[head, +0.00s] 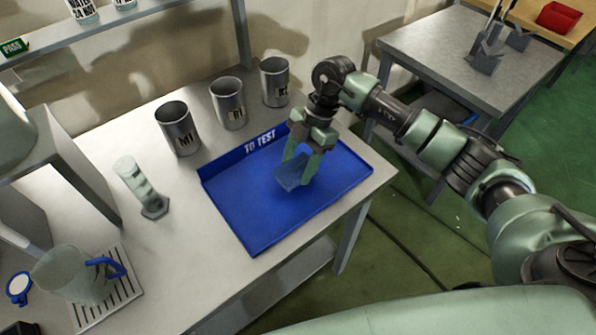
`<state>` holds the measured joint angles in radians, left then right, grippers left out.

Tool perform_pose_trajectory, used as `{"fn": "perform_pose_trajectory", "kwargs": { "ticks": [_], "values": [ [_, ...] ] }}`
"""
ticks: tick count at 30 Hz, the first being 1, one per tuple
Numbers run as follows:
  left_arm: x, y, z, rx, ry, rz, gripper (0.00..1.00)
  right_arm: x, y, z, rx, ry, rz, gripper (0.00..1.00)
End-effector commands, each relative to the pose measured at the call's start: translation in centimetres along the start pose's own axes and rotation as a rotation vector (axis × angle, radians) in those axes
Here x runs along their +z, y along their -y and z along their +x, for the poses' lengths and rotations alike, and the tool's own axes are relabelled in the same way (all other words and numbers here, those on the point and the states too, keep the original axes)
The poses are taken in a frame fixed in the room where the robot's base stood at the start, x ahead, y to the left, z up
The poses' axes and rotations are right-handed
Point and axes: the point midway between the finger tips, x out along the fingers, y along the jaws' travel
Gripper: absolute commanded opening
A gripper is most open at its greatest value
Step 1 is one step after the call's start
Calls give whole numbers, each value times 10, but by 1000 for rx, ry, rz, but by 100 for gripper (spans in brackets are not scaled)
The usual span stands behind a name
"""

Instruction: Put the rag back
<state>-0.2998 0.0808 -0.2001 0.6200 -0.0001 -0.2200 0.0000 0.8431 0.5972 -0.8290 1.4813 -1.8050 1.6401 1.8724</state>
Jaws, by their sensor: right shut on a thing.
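A blue rag (289,176) hangs between the fingers of my right gripper (300,172). The gripper is shut on it, pointing down over the blue "TO TEST" tray (258,227). I cannot tell whether the rag touches the tray floor or is a little above it. The rest of the tray looks empty. My left gripper is not in view.
Three metal cups (177,130) stand behind the tray on the table. A pale cylinder on a foot (139,187) stands left of the tray. A jug with a blue handle (75,275) is at the lower left on a slatted rack (110,312). Another table (470,45) is at the upper right.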

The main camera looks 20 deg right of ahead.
Motion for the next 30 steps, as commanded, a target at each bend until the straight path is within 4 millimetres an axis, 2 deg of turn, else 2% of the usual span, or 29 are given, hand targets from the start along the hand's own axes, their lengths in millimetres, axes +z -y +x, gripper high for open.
{"fn": "perform_pose_trajectory", "kwargs": {
  "ticks": [6, 13, 14, 16, 26, 30],
  "values": [
    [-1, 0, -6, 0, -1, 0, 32, 11, 1, 30, -4, -2, 2, 18],
    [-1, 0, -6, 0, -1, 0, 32, 14, 0, 35, 0, 1, 0, 18],
    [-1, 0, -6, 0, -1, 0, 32, 14, 0, 35, -1, 1, 0, 58],
    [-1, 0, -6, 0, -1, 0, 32, 14, 0, 35, -1, 1, 0, 77],
    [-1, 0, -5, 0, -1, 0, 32, 14, 0, 34, -1, 1, 0, 77],
    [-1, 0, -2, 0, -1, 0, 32, 15, 0, 22, 2, 1, 0, 77]
  ]
}}
